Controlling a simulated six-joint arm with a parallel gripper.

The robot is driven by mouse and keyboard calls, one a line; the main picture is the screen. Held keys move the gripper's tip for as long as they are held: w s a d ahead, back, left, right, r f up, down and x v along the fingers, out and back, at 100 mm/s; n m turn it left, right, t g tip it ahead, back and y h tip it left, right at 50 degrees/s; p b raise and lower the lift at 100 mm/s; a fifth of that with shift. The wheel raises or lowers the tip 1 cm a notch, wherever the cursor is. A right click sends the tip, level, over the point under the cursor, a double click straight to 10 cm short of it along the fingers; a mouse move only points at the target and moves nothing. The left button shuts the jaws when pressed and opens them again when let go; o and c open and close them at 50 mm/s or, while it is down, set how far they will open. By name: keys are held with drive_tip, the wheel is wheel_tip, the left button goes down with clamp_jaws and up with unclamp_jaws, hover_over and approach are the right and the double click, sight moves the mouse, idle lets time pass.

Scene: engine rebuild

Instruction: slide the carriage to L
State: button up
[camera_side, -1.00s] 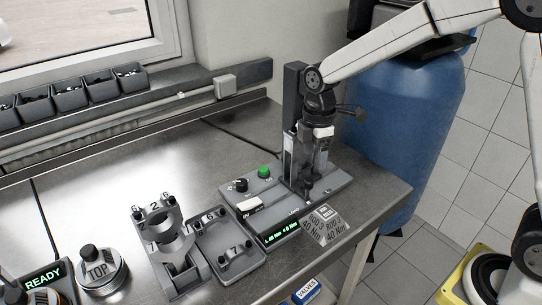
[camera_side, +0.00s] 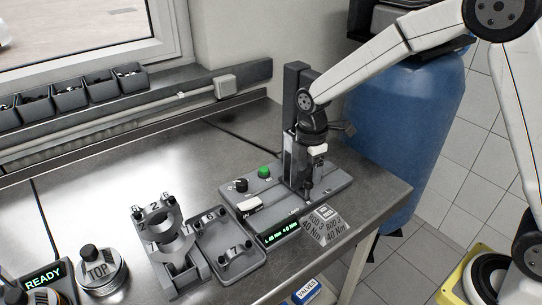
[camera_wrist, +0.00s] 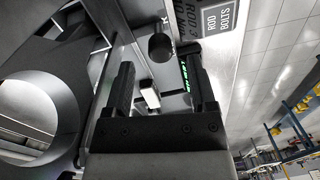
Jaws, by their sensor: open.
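The slide station (camera_side: 337,187) stands near the bench's right end, with a dark upright column (camera_side: 294,95) at its back. A dark round knob (camera_side: 308,184) shows low in front of the column; I cannot tell for sure whether it belongs to the carriage. My gripper (camera_side: 307,170) points down in front of the column, close above this knob. In the wrist view my gripper (camera_wrist: 164,80) has its two dark fingers apart, with the knob (camera_wrist: 161,47) seen between and beyond their tips. No grip on it shows. The arm partly hides the carriage and its track.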

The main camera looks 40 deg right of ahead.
drive_tip(key=shift+f, duration=1.35)
clamp_jaws()
idle(0.5)
